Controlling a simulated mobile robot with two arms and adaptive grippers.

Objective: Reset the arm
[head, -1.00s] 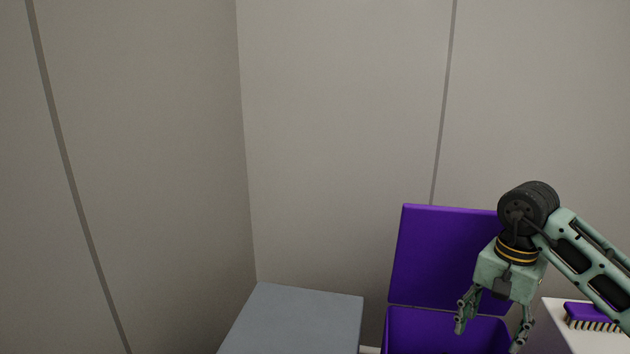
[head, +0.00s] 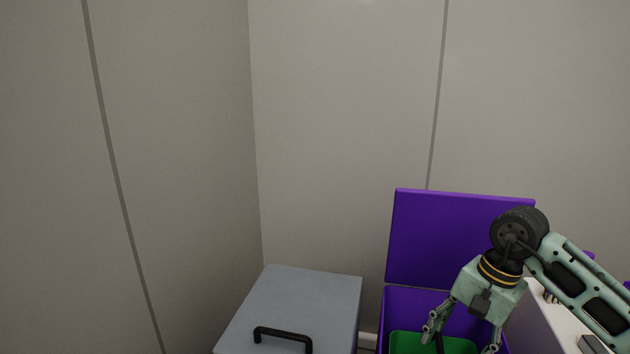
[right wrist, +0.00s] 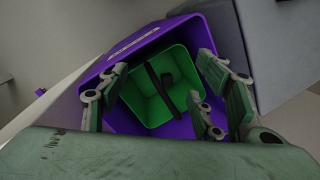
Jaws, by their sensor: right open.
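My right arm enters the head view from the right. My right gripper (head: 462,340) points down over a purple bin (head: 408,300) whose lid (head: 445,240) stands open against the wall. In the right wrist view the gripper (right wrist: 165,105) has its fingers spread with nothing between them. A green container (head: 405,341) with a dark handle sits inside the purple bin; it also shows in the right wrist view (right wrist: 140,105). My left gripper is not in view.
A grey cabinet (head: 300,300) with a black handle (head: 283,336) stands left of the bin. A white surface (head: 545,315) lies to the right, under my arm, with a small dark item (head: 592,344) on it. Grey walls close in behind and at left.

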